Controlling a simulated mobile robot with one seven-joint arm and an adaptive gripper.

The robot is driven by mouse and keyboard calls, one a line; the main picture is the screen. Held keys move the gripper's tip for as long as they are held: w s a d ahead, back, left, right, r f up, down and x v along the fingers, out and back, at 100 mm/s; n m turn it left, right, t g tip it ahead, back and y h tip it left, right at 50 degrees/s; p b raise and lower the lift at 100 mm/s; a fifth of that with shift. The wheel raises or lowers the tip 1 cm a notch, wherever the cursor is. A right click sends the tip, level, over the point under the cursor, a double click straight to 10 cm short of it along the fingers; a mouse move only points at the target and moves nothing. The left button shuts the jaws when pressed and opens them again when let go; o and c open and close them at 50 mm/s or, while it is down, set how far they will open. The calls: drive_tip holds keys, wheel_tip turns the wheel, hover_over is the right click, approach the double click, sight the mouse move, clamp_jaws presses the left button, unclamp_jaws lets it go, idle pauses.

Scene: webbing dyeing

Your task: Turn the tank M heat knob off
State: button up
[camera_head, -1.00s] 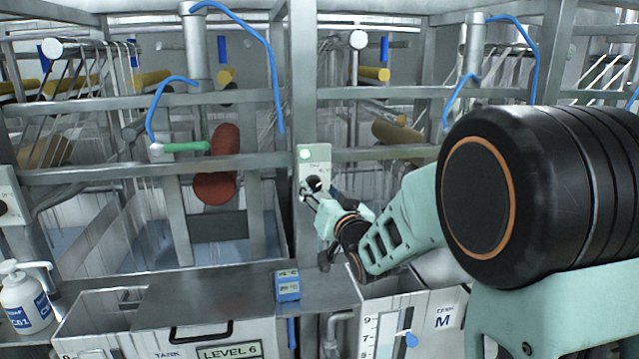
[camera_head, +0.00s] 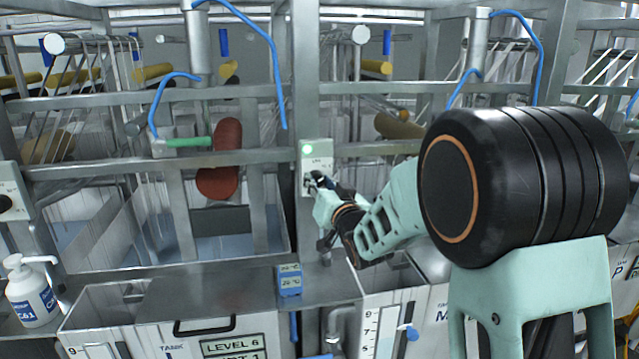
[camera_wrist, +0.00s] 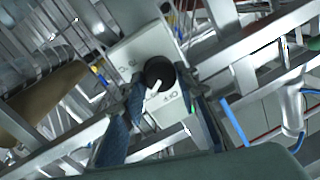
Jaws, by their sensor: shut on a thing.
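A pale control panel (camera_head: 317,154) with a lit green lamp (camera_head: 307,149) is fixed to the metal post in the middle of the head view. Its round black heat knob (camera_wrist: 159,74) with a white pointer mark shows clearly in the wrist view, where the panel (camera_wrist: 135,50) looks tilted. My gripper (camera_head: 312,183) is at the knob, with one blue-grey finger on each side, shut on it. In the head view the fingers mostly hide the knob. The tank with the M label (camera_head: 441,314) stands below and to the right, partly behind my arm.
Metal rails cross in front of the tanks, close to my gripper. A blue temperature display (camera_head: 289,280) stands on the ledge below. A white pump bottle (camera_head: 32,296) is at far left, and a lidded level 6 tank (camera_head: 140,338) is at front left.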

drive_tip(key=shift+f+n+b, duration=0.1)
drive_tip(key=shift+n+b, duration=0.2)
drive_tip(key=shift+b, duration=0.45)
drive_tip(key=shift+n+b, duration=0.3)
drive_tip(key=shift+b, duration=0.15)
drive_tip(key=n+b, duration=0.5)
drive_tip(key=b, duration=0.2)
drive_tip(key=n+h+b, duration=0.1)
drive_tip(key=n+b, duration=0.4)
drive_tip(key=b, duration=0.3)
drive_tip(key=shift+s+a+g, duration=0.1)
drive_tip(key=shift+a+g, duration=0.05)
drive_tip(key=shift+g, duration=0.15)
drive_tip(key=shift+r+b, duration=0.25)
drive_tip(key=shift+b, duration=0.05)
drive_tip(key=o, duration=1.1)
drive_tip(key=shift+o, duration=0.2)
drive_tip(key=shift+r+p, duration=0.1)
drive_tip(key=shift+p, duration=0.3)
